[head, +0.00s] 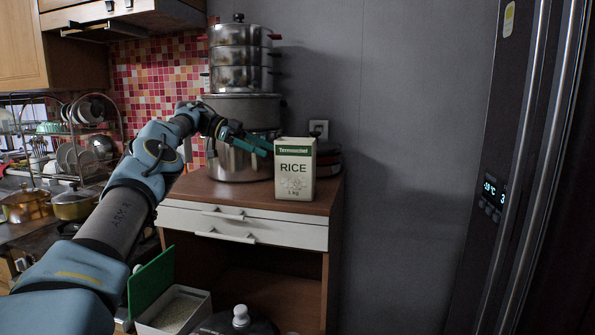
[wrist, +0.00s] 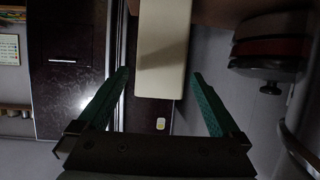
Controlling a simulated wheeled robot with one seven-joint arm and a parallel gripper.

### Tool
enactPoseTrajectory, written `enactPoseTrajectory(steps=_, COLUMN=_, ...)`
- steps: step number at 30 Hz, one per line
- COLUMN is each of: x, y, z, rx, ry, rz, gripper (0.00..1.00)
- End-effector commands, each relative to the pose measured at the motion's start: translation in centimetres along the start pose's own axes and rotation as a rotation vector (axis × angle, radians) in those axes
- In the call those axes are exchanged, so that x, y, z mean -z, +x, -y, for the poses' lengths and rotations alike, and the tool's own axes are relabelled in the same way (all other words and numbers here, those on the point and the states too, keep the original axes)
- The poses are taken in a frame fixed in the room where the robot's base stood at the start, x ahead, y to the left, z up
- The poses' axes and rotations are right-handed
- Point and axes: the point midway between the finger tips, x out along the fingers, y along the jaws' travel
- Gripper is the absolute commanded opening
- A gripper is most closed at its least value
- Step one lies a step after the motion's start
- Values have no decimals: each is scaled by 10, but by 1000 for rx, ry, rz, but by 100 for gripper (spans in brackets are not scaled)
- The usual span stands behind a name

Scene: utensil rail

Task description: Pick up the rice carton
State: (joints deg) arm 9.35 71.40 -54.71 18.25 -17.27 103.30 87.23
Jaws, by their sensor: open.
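The rice carton (head: 295,170) is a cream box with a green top band and the word RICE. It stands upright at the front right of the wooden cabinet top in the head view. My gripper (head: 266,146) is open, with its green fingers just left of the carton's upper part. In the wrist view the carton (wrist: 163,50) appears as a pale block ahead of my open gripper (wrist: 165,98), its near end between the two finger lines. Clear gaps show on both sides, and nothing is held.
Stacked steel pots (head: 240,70) stand behind and left of the carton. A dark round pan or lidded pot (head: 328,158) sits behind it at right, also in the wrist view (wrist: 270,50). The fridge (head: 520,170) is far right. A green-lidded box (head: 172,309) sits below.

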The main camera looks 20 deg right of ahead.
Motion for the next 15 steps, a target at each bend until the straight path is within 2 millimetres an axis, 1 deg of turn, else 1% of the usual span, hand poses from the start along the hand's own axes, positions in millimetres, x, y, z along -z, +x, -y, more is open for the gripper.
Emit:
enactPoseTrajectory(steps=5, x=-2, y=12, z=0, rx=-2, ry=0, rz=-1, gripper=100)
enactPoseTrajectory(steps=9, x=-3, y=29, z=-1, rx=-3, ry=0, rz=0, gripper=100)
enactPoseTrajectory(steps=12, x=0, y=41, z=0, rx=-3, ry=0, rz=0, gripper=100)
enactPoseTrajectory(steps=15, x=0, y=50, z=0, rx=-1, ry=0, rz=0, gripper=100)
